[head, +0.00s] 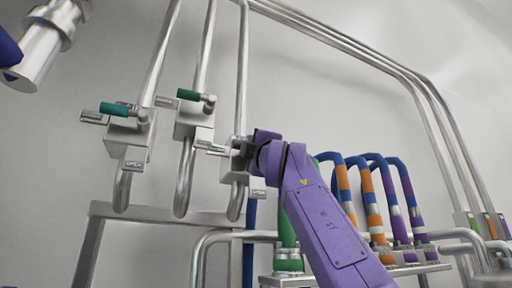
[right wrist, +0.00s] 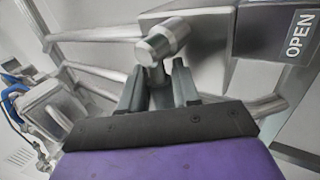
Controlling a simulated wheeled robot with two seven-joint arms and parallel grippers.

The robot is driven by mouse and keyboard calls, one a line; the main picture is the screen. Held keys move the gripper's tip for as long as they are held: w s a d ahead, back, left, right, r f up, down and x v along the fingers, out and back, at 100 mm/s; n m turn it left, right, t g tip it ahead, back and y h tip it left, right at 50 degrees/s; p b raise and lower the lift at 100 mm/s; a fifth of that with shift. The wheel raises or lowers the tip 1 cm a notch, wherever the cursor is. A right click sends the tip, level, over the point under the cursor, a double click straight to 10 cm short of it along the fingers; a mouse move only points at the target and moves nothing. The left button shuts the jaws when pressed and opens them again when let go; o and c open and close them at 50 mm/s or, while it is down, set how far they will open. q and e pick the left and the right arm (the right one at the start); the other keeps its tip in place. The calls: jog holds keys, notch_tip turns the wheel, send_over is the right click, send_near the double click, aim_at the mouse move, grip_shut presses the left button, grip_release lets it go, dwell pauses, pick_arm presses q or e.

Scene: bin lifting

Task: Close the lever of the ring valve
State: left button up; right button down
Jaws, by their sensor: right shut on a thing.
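Three box-shaped valves hang on vertical pipes in the head view. The left valve (head: 131,136) has a teal-handled lever (head: 113,109), and the middle valve (head: 193,124) has a green-handled lever (head: 188,95). My purple right arm reaches the right valve (head: 232,168). My right gripper (head: 246,146) is at the front of this valve and covers part of it, including the lever's handle. In the right wrist view, the fingers of my right gripper (right wrist: 158,88) are shut on the lever below its round silver pivot (right wrist: 163,40). An OPEN label (right wrist: 299,35) is beside it. My left gripper is not in view.
A grey support frame (head: 170,215) stands below the valves. Hoses with blue, orange and purple bands (head: 370,200) and a green hose stand to the right, close to my right arm. Long silver pipes (head: 350,48) run across the wall above.

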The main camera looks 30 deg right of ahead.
jog(key=c, duration=1)
grip_release()
jog(key=shift+o, duration=0.2)
jog(key=shift+s+f+b, duration=0.2)
jog(key=shift+f+b, duration=0.1)
jog(key=shift+b, duration=0.15)
jog(key=b+v, duration=0.9)
jog(key=shift+s+a, duration=0.15)
jog(key=shift+s, duration=0.25)
jog(key=shift+f, duration=0.1)
